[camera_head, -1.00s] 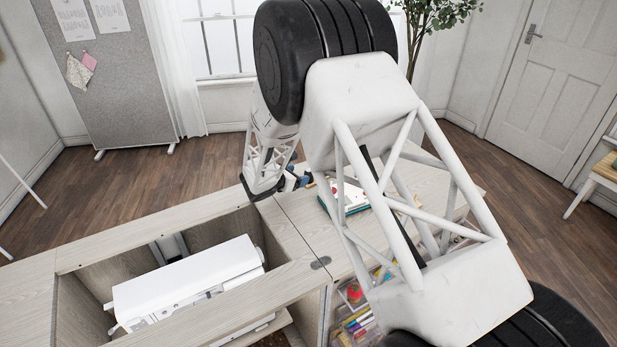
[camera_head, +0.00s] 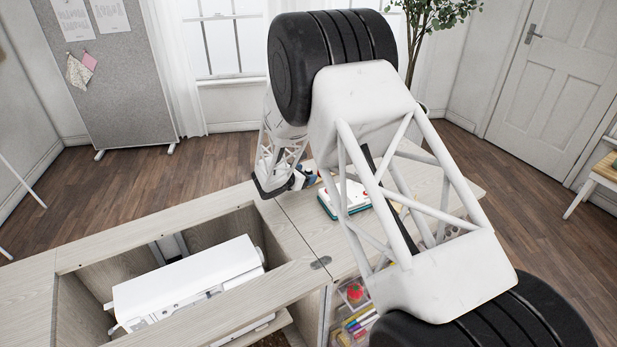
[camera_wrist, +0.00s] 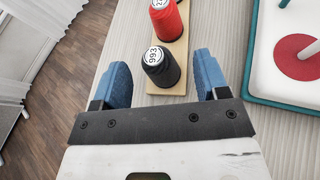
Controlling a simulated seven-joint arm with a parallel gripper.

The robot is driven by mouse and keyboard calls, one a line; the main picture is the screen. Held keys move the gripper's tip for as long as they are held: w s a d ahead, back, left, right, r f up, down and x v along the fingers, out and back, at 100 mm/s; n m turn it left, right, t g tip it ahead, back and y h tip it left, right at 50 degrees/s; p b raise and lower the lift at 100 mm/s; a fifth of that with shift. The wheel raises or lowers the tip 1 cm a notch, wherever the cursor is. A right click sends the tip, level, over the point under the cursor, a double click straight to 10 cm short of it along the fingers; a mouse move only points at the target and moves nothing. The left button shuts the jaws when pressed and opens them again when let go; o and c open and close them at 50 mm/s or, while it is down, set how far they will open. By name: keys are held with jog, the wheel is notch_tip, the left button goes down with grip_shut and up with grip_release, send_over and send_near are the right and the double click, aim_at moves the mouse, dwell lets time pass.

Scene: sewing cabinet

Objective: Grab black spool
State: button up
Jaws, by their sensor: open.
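The black spool (camera_wrist: 161,67) stands upright on a narrow wooden strip in the wrist view, with a white label on top reading what looks like 993. My gripper (camera_wrist: 161,85) is open, with its two blue fingers to the left and right of the spool. The spool shows between and slightly beyond the fingers, and no contact shows. In the head view my gripper (camera_head: 305,178) is over the cabinet top, and the black spool cannot be made out there.
A red spool (camera_wrist: 167,20) stands just beyond the black one on the wooden strip (camera_wrist: 165,90). A white and teal board (camera_wrist: 285,70) lies to the right. The open cabinet well holds a white sewing machine (camera_head: 190,283). The left cabinet edge is close by.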

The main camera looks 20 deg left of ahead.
jog(key=shift+x, duration=1.35)
jog(key=c, duration=1)
notch_tip(320, 180, up, 10)
